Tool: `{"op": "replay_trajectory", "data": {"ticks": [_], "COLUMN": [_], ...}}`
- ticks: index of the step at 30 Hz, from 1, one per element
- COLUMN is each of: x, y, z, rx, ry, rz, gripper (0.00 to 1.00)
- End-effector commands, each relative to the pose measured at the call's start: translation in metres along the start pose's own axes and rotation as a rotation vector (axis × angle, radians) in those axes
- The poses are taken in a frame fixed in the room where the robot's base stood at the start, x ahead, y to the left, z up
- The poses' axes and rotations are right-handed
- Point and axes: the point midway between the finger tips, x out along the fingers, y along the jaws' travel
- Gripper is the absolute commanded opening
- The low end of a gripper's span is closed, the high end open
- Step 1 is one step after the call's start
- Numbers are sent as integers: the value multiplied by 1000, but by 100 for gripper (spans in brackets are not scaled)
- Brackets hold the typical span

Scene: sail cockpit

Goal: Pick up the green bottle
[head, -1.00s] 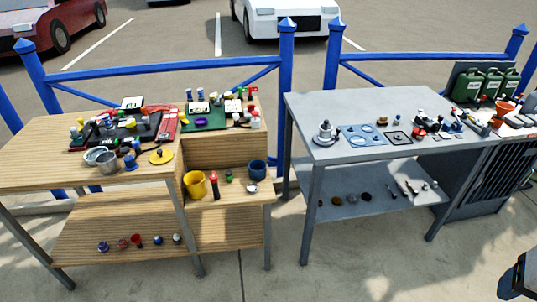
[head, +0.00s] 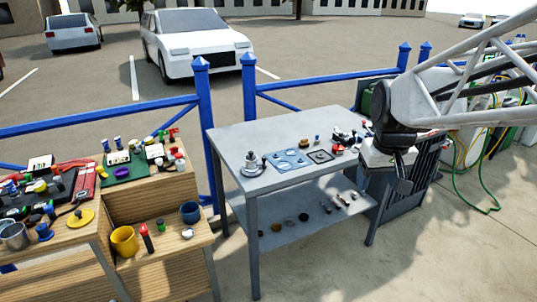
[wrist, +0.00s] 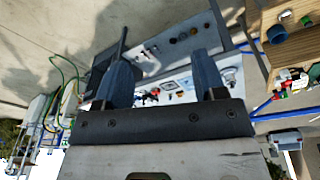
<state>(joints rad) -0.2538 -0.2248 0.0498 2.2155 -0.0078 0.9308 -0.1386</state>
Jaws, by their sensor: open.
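A small green object (head: 160,252) stands on the lower wooden ledge in the head view, just right of a red-topped bottle (head: 146,238). It is too small to tell for sure whether it is the green bottle. A small green thing (wrist: 305,20) also shows on wood at the top right of the wrist view. My gripper (wrist: 163,72) is open and empty, its two blue-grey fingers apart. In the head view my gripper (head: 402,184) hangs at the right, near the grey table's right end and well away from the green object.
A yellow mug (head: 124,241) and a blue cup (head: 190,212) stand on the same ledge. Tools crowd the wooden table top. The grey table (head: 228,142) holds metal parts and lies between my gripper and the ledge. Blue railings (head: 205,140) run behind.

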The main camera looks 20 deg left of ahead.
Motion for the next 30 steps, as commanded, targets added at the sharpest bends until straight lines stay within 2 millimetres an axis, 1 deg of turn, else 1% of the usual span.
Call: {"op": "replay_trajectory", "data": {"ticks": [1, 3, 8, 14, 23, 30], "x": [4, 8, 18, 34, 65, 95], "y": [-6, -14, -34, -63, -116, -165], "z": [-14, -30, -68, -114, -177, -222], "rx": [-22, -48, -112, -192, -311, -407], "ry": [-4, -9, -16, -25, -40, -52], "rz": [-3, -7, -15, -25, -39, -51], "gripper": [64, 64, 64, 64, 64, 64]}}
